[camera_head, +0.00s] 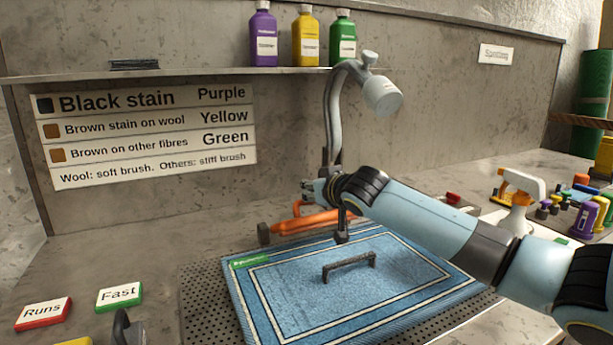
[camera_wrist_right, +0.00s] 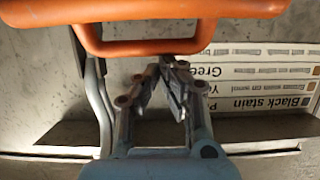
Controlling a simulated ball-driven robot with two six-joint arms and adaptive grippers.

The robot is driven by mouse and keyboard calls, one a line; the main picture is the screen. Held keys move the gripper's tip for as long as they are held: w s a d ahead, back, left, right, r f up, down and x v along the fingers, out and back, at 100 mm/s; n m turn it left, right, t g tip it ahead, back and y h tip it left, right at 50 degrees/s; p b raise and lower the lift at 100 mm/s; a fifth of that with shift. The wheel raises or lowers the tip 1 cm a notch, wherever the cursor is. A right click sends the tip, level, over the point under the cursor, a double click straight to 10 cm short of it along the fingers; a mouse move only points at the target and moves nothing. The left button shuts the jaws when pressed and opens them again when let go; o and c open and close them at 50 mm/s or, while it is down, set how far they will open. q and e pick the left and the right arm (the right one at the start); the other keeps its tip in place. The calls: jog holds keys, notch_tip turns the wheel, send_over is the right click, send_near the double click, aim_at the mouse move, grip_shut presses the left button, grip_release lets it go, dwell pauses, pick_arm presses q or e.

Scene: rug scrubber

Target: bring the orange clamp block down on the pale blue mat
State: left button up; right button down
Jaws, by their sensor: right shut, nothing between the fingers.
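The orange clamp block (camera_head: 325,221) is a long bar with a loop handle, at the back edge of the blue mat (camera_head: 300,307) in the head view. I cannot tell whether it touches the mat. My right gripper (camera_head: 308,188) is shut and empty, just above and behind the clamp's handle. In the right wrist view, the orange handle (camera_wrist_right: 150,47) crosses the top, close to the tips of the shut fingers (camera_wrist_right: 172,64). The arm hides part of the clamp's right end.
A dark bracket-like handle (camera_head: 348,266) stands on the mat. A grey spout (camera_head: 380,95) rises behind the clamp. Bottles (camera_head: 306,38) stand on the shelf above. A spray bottle (camera_head: 518,200) and small bottles are at the right. Runs (camera_head: 43,314) and Fast (camera_head: 119,296) tiles lie front left.

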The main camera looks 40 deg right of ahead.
aim_at(318, 217)
jog(key=s+f+p, duration=0.1)
jog(key=s+a+f, duration=0.1)
jog(key=s, duration=0.1)
jog(key=shift+p, duration=0.4)
jog(key=shift+s+a+f, duration=0.15)
jog(key=shift+s+f, duration=0.5)
jog(key=shift+s, duration=0.05)
jog(key=shift+s+a+f, duration=0.1)
jog(key=shift+s+f, duration=0.3)
jog(key=shift+f, duration=0.45)
notch_tip(318, 217, up, 5)
jog(key=w+p, duration=0.1)
jog(key=p, duration=0.3)
jog(key=s+f+b, duration=0.1)
jog(key=s, duration=0.1)
jog(key=s+a+f+b, duration=0.1)
jog(key=s, duration=0.2)
jog(key=s+a+f+b, duration=0.1)
jog(key=s+f, duration=0.1)
jog(key=shift+s+a, duration=0.2)
jog(key=shift+s, duration=0.15)
jog(key=shift+s+r, duration=0.1)
